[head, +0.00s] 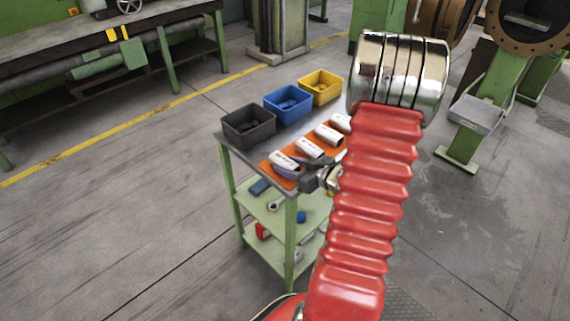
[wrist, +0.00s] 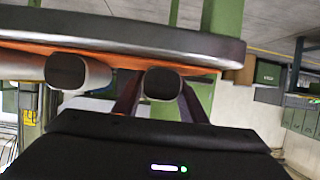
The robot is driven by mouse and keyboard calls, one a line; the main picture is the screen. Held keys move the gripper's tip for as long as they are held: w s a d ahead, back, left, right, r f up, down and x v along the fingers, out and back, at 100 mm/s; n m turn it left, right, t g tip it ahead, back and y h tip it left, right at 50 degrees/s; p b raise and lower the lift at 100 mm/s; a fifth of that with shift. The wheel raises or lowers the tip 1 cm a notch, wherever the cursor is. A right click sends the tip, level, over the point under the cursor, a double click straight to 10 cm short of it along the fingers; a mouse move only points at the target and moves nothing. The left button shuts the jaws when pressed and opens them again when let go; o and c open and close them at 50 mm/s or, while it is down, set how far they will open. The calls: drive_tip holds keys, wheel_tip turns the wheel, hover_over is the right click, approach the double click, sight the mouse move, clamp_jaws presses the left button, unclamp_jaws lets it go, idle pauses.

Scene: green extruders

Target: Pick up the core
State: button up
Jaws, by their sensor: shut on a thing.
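Several white cores with dark ends lie in a row on an orange mat (head: 266,166) on top of a green trolley. My gripper (head: 300,167) reaches in from the right at the near end of the row. It is shut on the nearest core (head: 283,158). In the wrist view, the dark end of the held core (wrist: 162,84) sits between the two fingers of my gripper (wrist: 159,93), close to the orange mat. I cannot tell whether it touches the mat. A second core (wrist: 68,71) lies to the left. My red arm hides the far end of the row.
A dark grey bin (head: 248,127), a blue bin (head: 288,104) and a yellow bin (head: 320,87) stand along the trolley's back edge. The trolley's lower shelves (head: 285,215) hold small items. A workbench (head: 110,38) stands at the back left. The floor left of the trolley is clear.

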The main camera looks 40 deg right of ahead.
sight(289, 162)
drive_tip(key=shift+c, duration=0.9)
drive_tip(key=shift+r, duration=5)
drive_tip(key=shift+d, duration=0.1)
